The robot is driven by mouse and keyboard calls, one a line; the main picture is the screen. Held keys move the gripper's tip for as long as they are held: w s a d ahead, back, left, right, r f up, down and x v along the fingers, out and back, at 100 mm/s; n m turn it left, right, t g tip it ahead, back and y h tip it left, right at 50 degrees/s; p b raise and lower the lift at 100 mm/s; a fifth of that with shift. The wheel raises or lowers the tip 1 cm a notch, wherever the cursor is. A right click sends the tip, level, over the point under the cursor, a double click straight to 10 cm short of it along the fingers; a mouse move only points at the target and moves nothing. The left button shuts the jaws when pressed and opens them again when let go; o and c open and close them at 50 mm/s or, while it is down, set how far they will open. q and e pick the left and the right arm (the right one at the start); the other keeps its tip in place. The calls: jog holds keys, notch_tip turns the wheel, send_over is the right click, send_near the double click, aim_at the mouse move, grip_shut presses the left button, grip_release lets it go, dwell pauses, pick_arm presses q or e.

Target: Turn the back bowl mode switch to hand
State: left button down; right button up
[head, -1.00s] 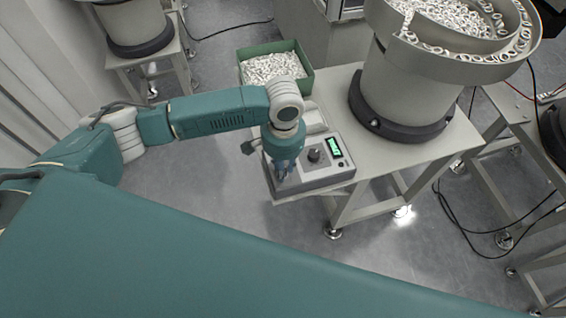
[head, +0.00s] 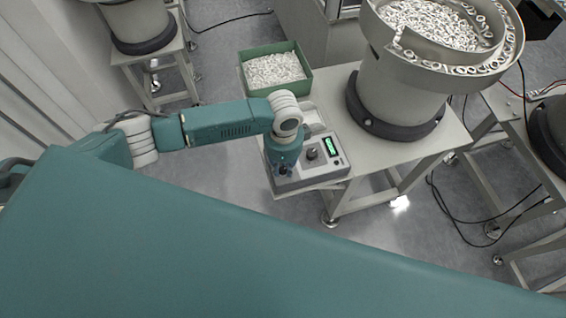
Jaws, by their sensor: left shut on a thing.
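The control box (head: 309,178) of the bowl feeder sits at the front left of the table. Its top has a large dark knob (head: 311,154), a lit green display (head: 330,146) and a small dark button (head: 337,162). My left gripper (head: 283,171) points down over the left part of the box, left of the large knob. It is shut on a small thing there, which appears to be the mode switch. The gripper and wrist hide the switch, so its setting cannot be seen. My right gripper is not in view.
The bowl feeder (head: 400,95) full of white rings stands on the table (head: 400,157) behind the box. A green bin (head: 246,86) of white parts is at the table's back left. Another feeder (head: 138,25) is at the upper left. Cables lie on the floor at right.

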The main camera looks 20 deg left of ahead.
pick_arm(q)
jog(key=m, duration=0.2)
jog(key=m+p, duration=0.1)
jog(key=shift+w+d+r+m, duration=0.2)
jog(key=shift+w+r+m, duration=0.1)
jog(key=shift+m, duration=0.6)
jog(key=shift+s+d+f, duration=0.1)
jog(key=c, duration=1.6)
grip_release()
jog(key=shift+o, duration=0.3)
jog(key=shift+d, duration=0.1)
jog(key=shift+s+f, duration=0.1)
